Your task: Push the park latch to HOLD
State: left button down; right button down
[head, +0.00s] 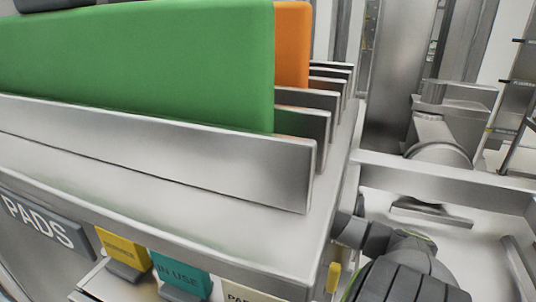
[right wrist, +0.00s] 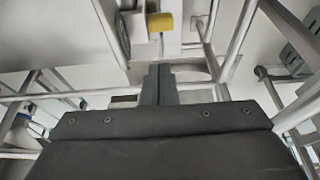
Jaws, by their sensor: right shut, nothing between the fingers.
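A small yellow knob (head: 333,278), which looks like the park latch handle, stands at the right end of the steel rack beside my right arm. A yellow cylinder (right wrist: 159,22) on a grey mount shows beyond my fingertips in the right wrist view; it looks like the same knob. A cream label reading "PAR…" (head: 245,293) is cut off by the bottom edge. My right gripper (head: 350,228) is beside the rack's right end, its tips partly hidden. In the right wrist view its fingers (right wrist: 158,72) are shut, empty and apart from the yellow cylinder. No HOLD marking is readable. My left gripper is not in view.
The steel rack (head: 160,150) holds a green pad (head: 140,65) and an orange pad (head: 292,45) in upright slots. A "PADS" sign (head: 38,222), yellow tag (head: 122,250) and teal "IN USE" tag (head: 180,275) are below. A steel rail (head: 445,182) crosses behind my right arm.

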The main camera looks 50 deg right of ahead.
jog(key=shift+p+v, duration=0.3)
jog(key=shift+v, duration=1.65)
